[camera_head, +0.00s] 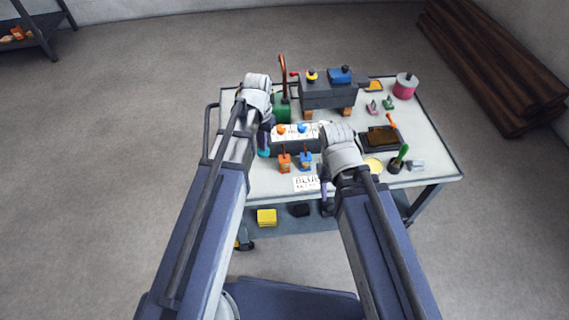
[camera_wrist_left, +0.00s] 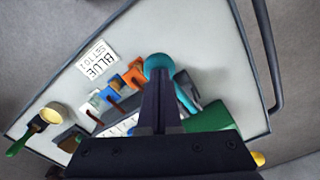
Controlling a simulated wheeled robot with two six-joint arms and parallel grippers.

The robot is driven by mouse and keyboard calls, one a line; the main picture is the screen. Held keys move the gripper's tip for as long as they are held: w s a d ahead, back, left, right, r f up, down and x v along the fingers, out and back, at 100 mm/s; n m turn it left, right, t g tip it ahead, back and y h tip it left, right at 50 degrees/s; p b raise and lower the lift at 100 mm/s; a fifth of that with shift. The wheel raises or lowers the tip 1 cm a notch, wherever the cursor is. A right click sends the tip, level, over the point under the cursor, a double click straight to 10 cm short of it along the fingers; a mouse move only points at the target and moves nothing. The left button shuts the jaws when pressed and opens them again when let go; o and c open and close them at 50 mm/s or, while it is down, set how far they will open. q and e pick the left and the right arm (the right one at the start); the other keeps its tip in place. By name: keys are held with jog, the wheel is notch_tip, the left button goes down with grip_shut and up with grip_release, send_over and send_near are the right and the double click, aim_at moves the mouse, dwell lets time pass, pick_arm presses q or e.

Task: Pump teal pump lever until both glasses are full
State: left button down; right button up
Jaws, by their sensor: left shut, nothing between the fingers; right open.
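The teal pump lever's round end (camera_wrist_left: 158,66) shows in the left wrist view, just past my left gripper's fingertips (camera_wrist_left: 158,82). In the head view a bit of the teal lever (camera_head: 263,152) shows below my left gripper (camera_head: 265,136). The left gripper is shut with nothing between its fingers; whether it touches the lever I cannot tell. A green block (camera_head: 282,108) stands behind it and also shows in the wrist view (camera_wrist_left: 212,118). My right gripper (camera_head: 326,195) is open by the table's front edge. I cannot clearly make out the two glasses or their level.
On the table (camera_head: 440,172) are orange (camera_head: 284,162) and blue (camera_head: 305,161) small units and a white card reading BLUE (camera_head: 306,184). A dark grey block (camera_head: 326,92), a brown tray (camera_head: 382,137) and a green-handled tool (camera_head: 399,158) stand behind and right.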

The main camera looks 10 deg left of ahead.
pick_arm(q)
jog(key=shift+f, duration=0.15)
jog(key=shift+f+b, duration=1.85)
jog(key=shift+b, duration=0.15)
notch_tip(320, 180, up, 4)
jog(key=p, duration=0.4)
jog(key=shift+r, duration=0.1)
jog(key=shift+f+b, duration=2.05)
jog(key=shift+f, duration=0.1)
jog(key=shift+r+p, duration=2.1)
